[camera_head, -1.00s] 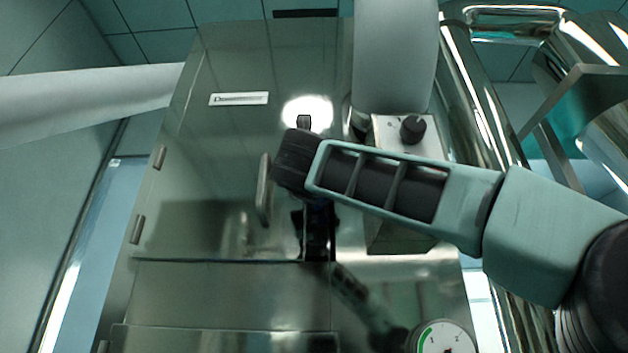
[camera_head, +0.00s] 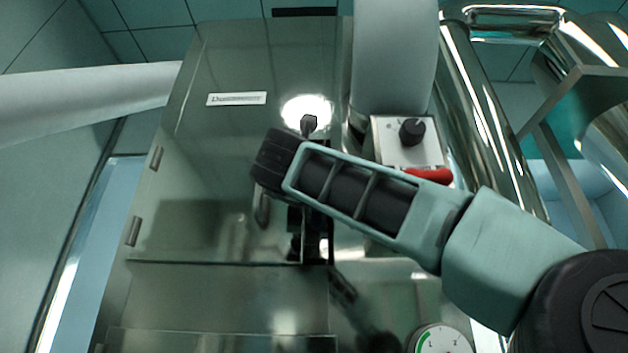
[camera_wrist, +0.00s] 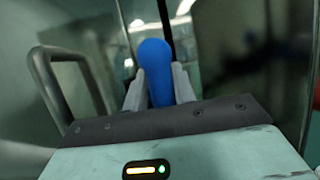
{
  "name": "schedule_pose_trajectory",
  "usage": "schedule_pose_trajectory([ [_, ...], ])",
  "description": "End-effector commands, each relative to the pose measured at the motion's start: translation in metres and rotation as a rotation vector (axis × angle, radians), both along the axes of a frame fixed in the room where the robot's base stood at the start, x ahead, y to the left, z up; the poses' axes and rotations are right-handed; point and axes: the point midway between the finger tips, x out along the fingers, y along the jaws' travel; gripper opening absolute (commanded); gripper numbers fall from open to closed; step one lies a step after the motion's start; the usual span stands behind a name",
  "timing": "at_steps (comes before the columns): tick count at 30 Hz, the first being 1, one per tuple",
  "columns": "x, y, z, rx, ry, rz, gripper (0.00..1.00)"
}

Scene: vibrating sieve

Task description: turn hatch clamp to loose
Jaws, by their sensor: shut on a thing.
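The hatch clamp shows as a rounded blue handle (camera_wrist: 155,62) in the wrist view. My gripper (camera_wrist: 158,84) is shut on it, with one pale finger on each side. In the head view my gripper's dark end (camera_head: 274,163) is in front of the hatch (camera_head: 205,170), right of its middle. My gripper hides the blue handle and its own fingers there. A dark fixture (camera_head: 316,235) shows on the hatch's right edge below my gripper. Which way the clamp points against its frame cannot be told.
A vertical grab handle (camera_head: 262,212) stands out from the hatch beside my gripper, and left of it in the wrist view (camera_wrist: 72,85). A control box with a black knob (camera_head: 412,131), a red part (camera_head: 429,175) and a dial gauge (camera_head: 441,341) are at the right.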

Motion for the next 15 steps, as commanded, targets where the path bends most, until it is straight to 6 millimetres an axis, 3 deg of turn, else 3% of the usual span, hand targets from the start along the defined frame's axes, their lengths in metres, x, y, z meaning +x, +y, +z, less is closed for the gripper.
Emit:
schedule_pose_trajectory([
  [2,-0.0002,-0.0043,-0.0002,0.007,0.002,-0.010,0.04],
  [3,-0.0001,-0.0042,-0.0002,0.007,0.002,-0.010,0.32],
  [4,-0.0002,-0.0042,-0.0003,0.007,0.002,-0.010,0.40],
  [15,-0.0038,-0.0006,-0.0035,0.003,0.001,-0.004,0.42],
])
